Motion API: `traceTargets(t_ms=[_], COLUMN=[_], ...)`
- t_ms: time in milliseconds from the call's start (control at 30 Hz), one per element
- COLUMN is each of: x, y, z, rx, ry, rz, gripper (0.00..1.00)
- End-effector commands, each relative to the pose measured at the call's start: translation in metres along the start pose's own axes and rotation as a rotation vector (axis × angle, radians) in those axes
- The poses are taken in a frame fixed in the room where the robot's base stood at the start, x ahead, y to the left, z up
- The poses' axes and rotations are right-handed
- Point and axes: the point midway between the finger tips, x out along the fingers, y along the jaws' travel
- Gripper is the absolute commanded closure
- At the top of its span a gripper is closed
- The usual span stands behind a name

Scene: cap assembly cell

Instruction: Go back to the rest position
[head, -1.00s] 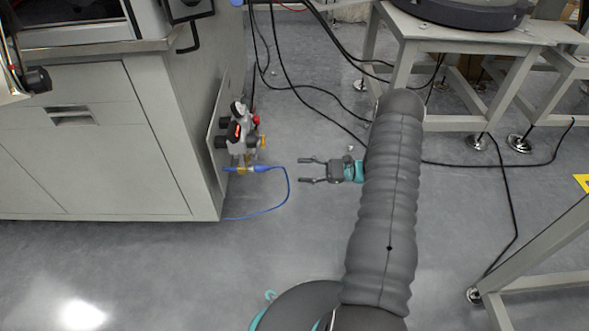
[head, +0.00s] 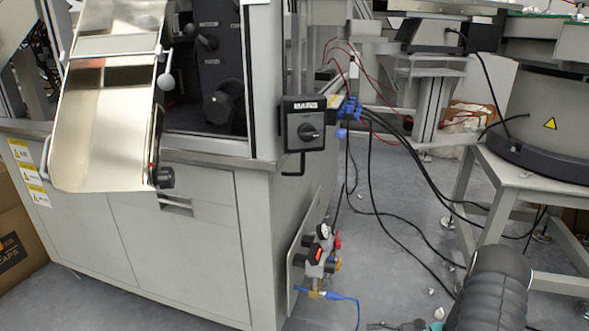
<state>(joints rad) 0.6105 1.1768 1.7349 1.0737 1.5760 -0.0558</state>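My gripper (head: 382,326) is only partly in view at the bottom edge of the head view, left of my dark ribbed arm (head: 490,295). One grey finger and a bit of the gripper body show, pointing left. The rest is cut off by the frame, so its opening cannot be judged now. Nothing is seen held in the visible part. The gripper is over the grey floor, to the right of the cabinet's valve unit.
A grey cabinet (head: 205,255) with a metal chute (head: 105,120) fills the left. A switch box (head: 304,123) and a valve unit (head: 318,255) with a blue hose stick out on its right side. Black cables (head: 400,240) cross the floor. A feeder bowl stand (head: 500,185) is at right.

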Motion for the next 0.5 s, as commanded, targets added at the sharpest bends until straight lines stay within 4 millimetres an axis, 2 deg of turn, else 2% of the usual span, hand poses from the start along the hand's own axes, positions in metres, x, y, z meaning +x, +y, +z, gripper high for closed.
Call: traceTargets(t_ms=[100, 267, 500], x=[0.0, -0.001, -0.008], y=[0.02, 0.036, 0.052], z=[0.014, 0.038, 0.094], rx=[-0.007, -0.043, -0.159], ry=[0.079, 0.171, 0.341], rz=[0.112, 0.246, 0.469], gripper=[0.48, 0.48, 0.48])
